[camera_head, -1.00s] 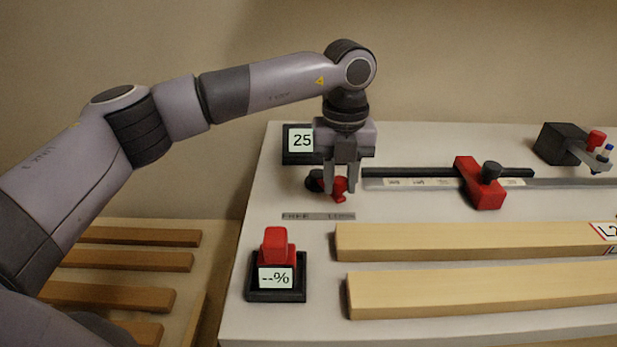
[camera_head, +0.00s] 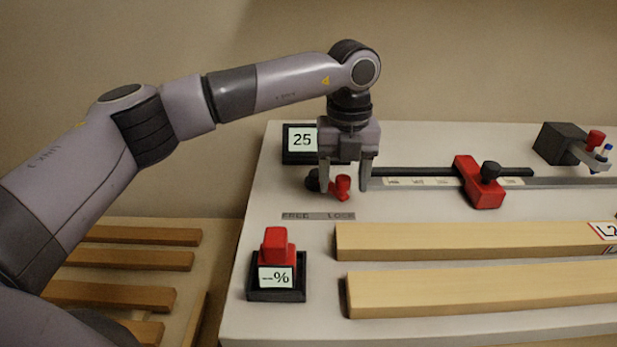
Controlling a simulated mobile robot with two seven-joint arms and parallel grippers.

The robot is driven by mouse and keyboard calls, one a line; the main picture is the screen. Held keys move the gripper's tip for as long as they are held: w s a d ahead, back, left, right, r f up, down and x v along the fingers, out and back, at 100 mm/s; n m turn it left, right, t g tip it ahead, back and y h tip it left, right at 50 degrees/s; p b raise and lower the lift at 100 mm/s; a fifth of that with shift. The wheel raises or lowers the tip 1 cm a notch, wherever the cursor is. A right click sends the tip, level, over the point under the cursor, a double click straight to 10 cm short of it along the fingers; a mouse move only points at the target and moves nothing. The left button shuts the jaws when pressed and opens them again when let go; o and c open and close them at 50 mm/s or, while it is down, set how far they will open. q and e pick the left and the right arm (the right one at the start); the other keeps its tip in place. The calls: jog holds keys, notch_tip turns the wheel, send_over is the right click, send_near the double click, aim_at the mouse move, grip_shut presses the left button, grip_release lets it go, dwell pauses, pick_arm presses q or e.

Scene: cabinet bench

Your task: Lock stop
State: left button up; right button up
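A small red lever (camera_head: 341,188) with a dark round pivot (camera_head: 313,180) sits near the left end of the rail. Below it is a grey label plate (camera_head: 318,216) marked FREE on the left and LOCK on the right. The red knob end of the lever is toward the LOCK side. My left gripper (camera_head: 346,188) points down over the lever, its fingers spread apart with the red knob between them, not visibly touching it. A red stop block (camera_head: 482,188) with a dark knob sits on the rail (camera_head: 410,183). My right gripper is not in view.
A display reading 25 (camera_head: 301,140) stands behind the lever. A red block in a black base (camera_head: 276,290) has a display showing dashes and a percent sign. Two wooden bars (camera_head: 450,242) lie in front. A dark box with an arm (camera_head: 562,144) stands back right.

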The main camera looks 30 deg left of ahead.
pick_arm(q)
notch_tip(320, 180, up, 3)
jog(key=shift+f+p, duration=0.1)
jog(key=shift+p, duration=1)
jog(key=shift+r+p, duration=0.6)
jog(key=shift+r, duration=0.25)
notch_tip(320, 180, up, 3)
jog(key=shift+r+p, duration=0.2)
jog(key=shift+p, duration=1)
jog(key=shift+r+p, duration=0.4)
jog(key=shift+r, duration=0.2)
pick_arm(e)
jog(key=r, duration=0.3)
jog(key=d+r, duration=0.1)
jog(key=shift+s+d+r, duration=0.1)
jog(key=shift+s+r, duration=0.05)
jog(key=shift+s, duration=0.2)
pick_arm(q)
jog(key=shift+f, duration=0.1)
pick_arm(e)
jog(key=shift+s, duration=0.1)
